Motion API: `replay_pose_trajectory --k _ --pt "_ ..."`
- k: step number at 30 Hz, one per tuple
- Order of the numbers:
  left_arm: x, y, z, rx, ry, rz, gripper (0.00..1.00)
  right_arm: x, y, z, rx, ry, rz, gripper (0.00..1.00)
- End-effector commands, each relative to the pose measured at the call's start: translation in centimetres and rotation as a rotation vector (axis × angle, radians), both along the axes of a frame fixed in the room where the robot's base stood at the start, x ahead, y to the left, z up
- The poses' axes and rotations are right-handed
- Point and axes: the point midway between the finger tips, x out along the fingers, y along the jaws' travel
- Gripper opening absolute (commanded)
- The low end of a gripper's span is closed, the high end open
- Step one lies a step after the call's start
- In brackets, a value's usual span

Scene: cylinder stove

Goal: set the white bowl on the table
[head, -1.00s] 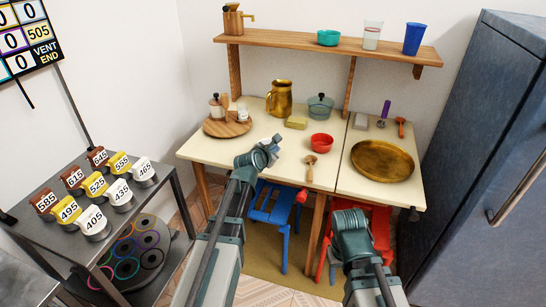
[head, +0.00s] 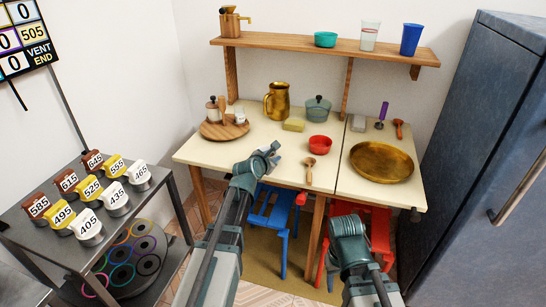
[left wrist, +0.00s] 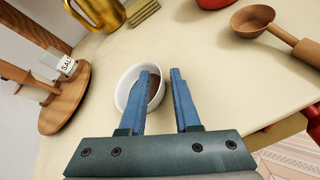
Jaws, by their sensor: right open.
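The white bowl (left wrist: 122,91) shows in the left wrist view, with something brown inside, over the cream table (left wrist: 225,75). It is upright or nearly so; I cannot tell whether it touches the table. My left gripper (left wrist: 166,82) is open, with a clear gap between its blue fingers. One finger overlaps the bowl and the other is to the right of it. In the head view my left gripper (head: 273,150) is over the table's front edge, and I cannot make out the bowl there. My right gripper (head: 347,222) is open and empty, in front of the table.
A round wooden board (head: 214,131) with jars is at the table's left. A red bowl (head: 319,142), wooden scoop (head: 310,163), yellow block (head: 294,125), brass jug (head: 277,100) and brass tray (head: 368,172) also stand on it. Blue and red stools are below.

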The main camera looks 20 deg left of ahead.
Motion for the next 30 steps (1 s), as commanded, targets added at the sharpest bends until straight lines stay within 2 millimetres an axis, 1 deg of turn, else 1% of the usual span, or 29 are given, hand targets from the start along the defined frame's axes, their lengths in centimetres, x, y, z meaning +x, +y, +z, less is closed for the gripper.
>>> replay_pose_trajectory --k 2,5,12,18,24,30 --pt "0.0 0.0 0.4 0.000 0.000 0.000 0.31 0.0 0.0 0.4 0.000 0.000 0.000 0.50" --pt "-1.3 0.1 1.0 -0.001 0.000 0.001 0.31 0.0 0.0 1.0 0.000 0.000 0.000 0.50" --pt "-6.0 0.5 3.2 -0.001 0.000 0.001 0.31 0.0 0.0 3.2 0.000 0.000 0.000 0.50" --pt "-9.1 0.8 4.5 -0.001 0.000 0.001 0.31 0.0 0.0 4.5 0.000 0.000 0.000 0.50" --pt "-10.6 0.9 5.1 -0.001 0.000 0.000 0.31 0.0 0.0 5.1 0.000 0.000 0.000 0.50" --pt "-11.0 1.0 5.2 0.000 0.000 0.000 0.31 0.0 0.0 5.2 0.000 0.000 0.000 0.50"
